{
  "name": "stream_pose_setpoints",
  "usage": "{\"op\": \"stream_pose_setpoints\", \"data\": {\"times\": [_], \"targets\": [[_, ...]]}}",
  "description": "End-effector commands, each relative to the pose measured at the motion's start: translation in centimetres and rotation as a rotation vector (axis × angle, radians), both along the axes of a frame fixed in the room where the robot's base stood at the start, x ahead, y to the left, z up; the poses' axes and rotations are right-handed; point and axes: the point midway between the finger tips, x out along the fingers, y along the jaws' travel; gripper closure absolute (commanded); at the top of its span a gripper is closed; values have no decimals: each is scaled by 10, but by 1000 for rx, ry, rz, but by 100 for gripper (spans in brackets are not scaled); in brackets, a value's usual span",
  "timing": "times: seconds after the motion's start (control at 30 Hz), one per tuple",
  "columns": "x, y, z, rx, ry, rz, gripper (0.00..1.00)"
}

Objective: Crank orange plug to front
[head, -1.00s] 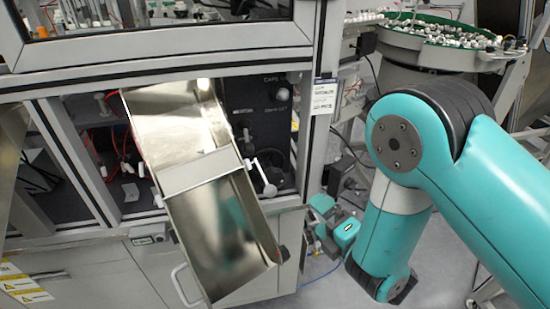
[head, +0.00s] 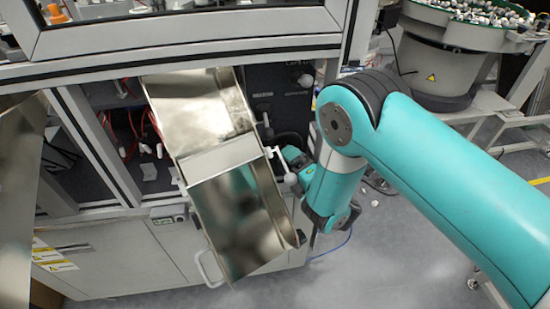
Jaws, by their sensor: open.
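A small orange piece (head: 55,10) shows behind the glass at the top left in the head view; I cannot tell whether it is the orange plug. A white crank lever (head: 277,152) with a grey round knob (head: 291,179) sticks out beside the chute, on the machine's front. My gripper (head: 290,160) is at the end of the teal arm, close to the lever, at its right. It is open, though its fingers are small and partly hidden by my wrist. I cannot tell whether it touches the lever.
A shiny metal chute (head: 237,215) slants down from the machine's front, just left of the lever. Another metal sheet (head: 20,190) stands at the left edge. A green-rimmed bowl feeder (head: 440,45) with many caps stands at the back right. The floor (head: 400,240) at lower right is mostly clear.

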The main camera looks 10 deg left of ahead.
Motion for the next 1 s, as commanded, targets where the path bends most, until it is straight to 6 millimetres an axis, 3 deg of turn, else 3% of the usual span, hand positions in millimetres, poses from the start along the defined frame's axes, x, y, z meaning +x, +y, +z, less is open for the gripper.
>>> {"op": "stream_pose_setpoints", "data": {"times": [0.37,0.6,1.0], "targets": [[6,-8,-1,0,1,-19,4],[5,-7,-1,0,1,-18,54],[5,-6,-7,75,22,-15,54]]}}
